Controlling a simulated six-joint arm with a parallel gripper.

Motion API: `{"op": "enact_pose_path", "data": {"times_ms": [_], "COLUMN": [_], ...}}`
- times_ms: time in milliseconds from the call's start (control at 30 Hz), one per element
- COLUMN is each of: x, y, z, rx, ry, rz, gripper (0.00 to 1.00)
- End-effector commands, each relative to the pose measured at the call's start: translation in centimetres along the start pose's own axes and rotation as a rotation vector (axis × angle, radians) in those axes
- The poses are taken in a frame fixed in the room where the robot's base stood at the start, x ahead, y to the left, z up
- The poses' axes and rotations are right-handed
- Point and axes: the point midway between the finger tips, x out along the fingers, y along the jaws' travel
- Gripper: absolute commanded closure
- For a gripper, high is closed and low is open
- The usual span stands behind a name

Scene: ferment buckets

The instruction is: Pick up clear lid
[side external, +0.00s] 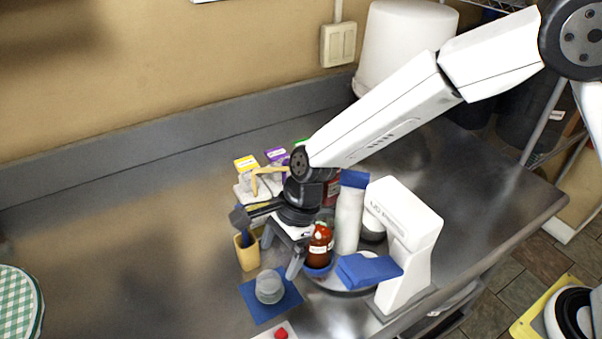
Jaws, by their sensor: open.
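A clear, round, greyish piece (269,288), which looks like the clear lid, sits on a blue mat (290,300) near the front of the metal counter. Whether it is one lid or several stacked pieces is hard to tell. My gripper (281,255) is open, with its fingers pointing down above and slightly behind the clear piece. The fingers look apart from it, and nothing shows between them.
A red-brown jar (320,246) stands close to the right of my gripper, beside a white press (408,235). A tan cup (248,258) stands at the left. Small boxes (246,163) are behind. The counter's left side (120,240) is mostly clear.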

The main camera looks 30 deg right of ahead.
Motion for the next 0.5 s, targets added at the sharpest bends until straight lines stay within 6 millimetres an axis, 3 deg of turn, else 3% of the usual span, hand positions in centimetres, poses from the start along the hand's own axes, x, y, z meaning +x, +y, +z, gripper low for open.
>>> {"op": "enact_pose_path", "data": {"times_ms": [200, 500], "x": [1.7, 2.2], "y": [0.0, 0.0], "z": [0.0, 0.0], "rx": [-0.002, -0.003], "ry": [0.001, 0.001], "rz": [0.001, -0.001], "gripper": [0.0, 0.0]}}
